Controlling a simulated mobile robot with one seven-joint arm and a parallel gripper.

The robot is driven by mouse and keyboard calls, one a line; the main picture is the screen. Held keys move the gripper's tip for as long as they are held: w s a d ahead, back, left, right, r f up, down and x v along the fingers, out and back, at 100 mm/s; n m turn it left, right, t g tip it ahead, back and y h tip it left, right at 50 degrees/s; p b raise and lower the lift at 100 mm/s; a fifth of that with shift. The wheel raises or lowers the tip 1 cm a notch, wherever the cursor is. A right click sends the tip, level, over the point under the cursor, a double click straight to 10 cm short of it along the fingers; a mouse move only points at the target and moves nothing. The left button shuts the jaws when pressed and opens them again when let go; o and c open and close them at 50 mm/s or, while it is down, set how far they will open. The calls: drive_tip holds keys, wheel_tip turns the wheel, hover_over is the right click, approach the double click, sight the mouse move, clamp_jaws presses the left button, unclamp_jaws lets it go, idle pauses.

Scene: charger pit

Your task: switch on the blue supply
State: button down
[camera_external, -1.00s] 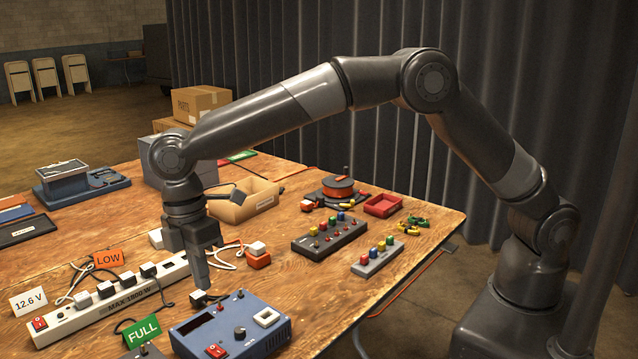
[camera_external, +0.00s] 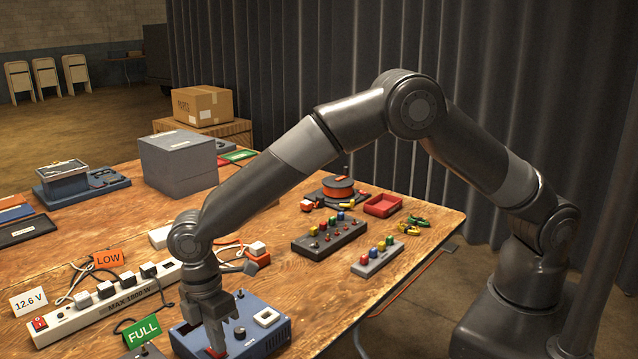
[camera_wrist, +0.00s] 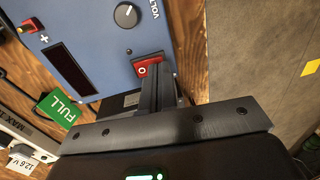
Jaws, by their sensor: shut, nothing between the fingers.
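The blue supply (camera_external: 278,335) sits at the front of the wooden table. In the wrist view the blue supply (camera_wrist: 95,35) shows a dark display, a black knob and a red rocker switch (camera_wrist: 146,67) with a white ring mark. My gripper (camera_external: 215,349) points down over the supply's front, its fingers shut and empty. In the wrist view my gripper (camera_wrist: 155,82) has its fingertips right at the red switch and covers part of it. I cannot tell whether they touch it. In the external view the switch is mostly hidden by the fingers.
A white power strip (camera_external: 105,305) with several plugs lies left of the supply. A green FULL card (camera_external: 141,331) stands close beside it. The table right of the supply is clear.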

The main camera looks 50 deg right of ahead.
sight(210, 347)
drive_tip(key=shift+f, duration=0.2)
drive_tip(key=shift+s+f, duration=0.15)
drive_tip(key=shift+f, duration=0.1)
idle(0.4)
drive_tip(key=shift+w+r, duration=0.2)
drive_tip(key=shift+w, duration=0.65)
drive_tip(key=shift+r, duration=0.1)
wheel_tip(210, 347, up, 14)
drive_tip(key=w, duration=0.1)
drive_tip(key=shift+w, duration=0.35)
